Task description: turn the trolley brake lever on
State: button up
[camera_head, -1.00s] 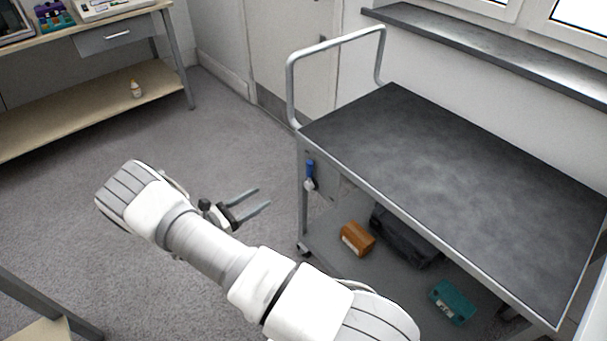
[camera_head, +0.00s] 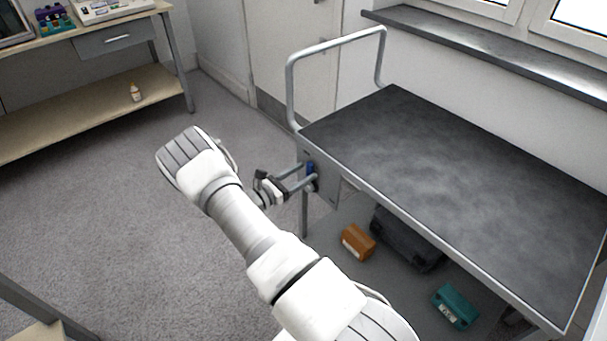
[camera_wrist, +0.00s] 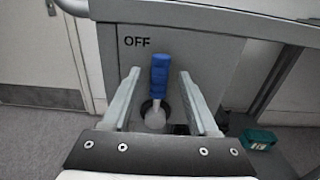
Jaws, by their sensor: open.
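The trolley (camera_head: 450,190) has a dark top and a tubular push handle (camera_head: 335,45). The brake lever (camera_wrist: 159,82) has a blue grip standing upright from a round pale pivot on a grey plate (camera_wrist: 205,60). The plate reads OFF to the upper left of the lever. In the head view the blue grip (camera_head: 310,168) shows partly behind my fingers. My gripper (camera_wrist: 157,90) is open, with one finger on each side of the lever in the wrist view. A gap shows between each finger and the blue grip. My gripper (camera_head: 307,181) is at the plate in the head view.
An orange-brown box (camera_head: 358,242), a dark case (camera_head: 405,240) and a teal box (camera_head: 456,306) lie on the trolley's lower shelf. A workbench (camera_head: 90,110) stands at the upper left. The floor (camera_head: 90,210) between bench and trolley is clear.

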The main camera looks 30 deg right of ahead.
jog(key=shift+d, duration=0.3)
grip_shut()
dwell(1.3)
